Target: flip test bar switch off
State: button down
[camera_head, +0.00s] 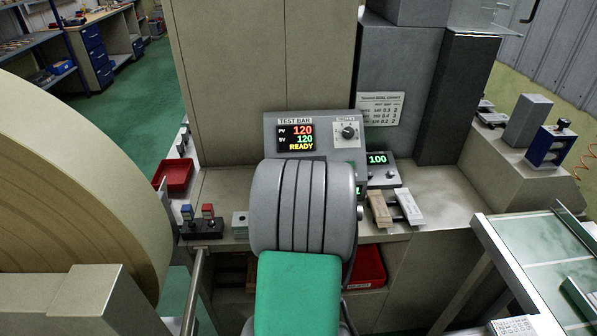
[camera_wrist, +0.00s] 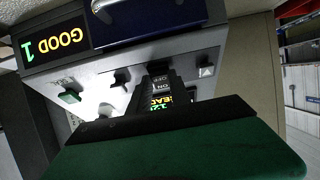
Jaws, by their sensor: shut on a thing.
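The grey test bar unit (camera_head: 312,135) stands on the bench, its display reading 120, 120 and READY; a black knob is on its right. My grey and green arm (camera_head: 300,290) covers the unit's lower part, so my gripper and the switch are hidden in the head view. In the wrist view my dark gripper (camera_wrist: 156,88) reaches the panel by small OFF and ON labels. The fingers are shut at the labelled switch spot; the lever itself is not clearly visible.
Beside the gripper are a green button (camera_wrist: 70,97), a black switch (camera_wrist: 120,78) and a GOOD display (camera_wrist: 55,45). A small box reading 100 (camera_head: 382,170) stands right of the unit.

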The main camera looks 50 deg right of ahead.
jog(key=f+b, duration=0.1)
jog(key=b, duration=0.1)
jog(key=shift+h+b, duration=0.3)
jog(key=shift+b, duration=0.1)
jog(key=shift+f+t+b, duration=0.1)
jog(key=shift+t+b, duration=0.2)
jog(key=shift+b, duration=0.5)
jog(key=shift+h+b, duration=0.3)
jog(key=shift+b, duration=0.1)
jog(key=shift+r, duration=0.4)
jog(key=c, duration=1.2)
grip_release()
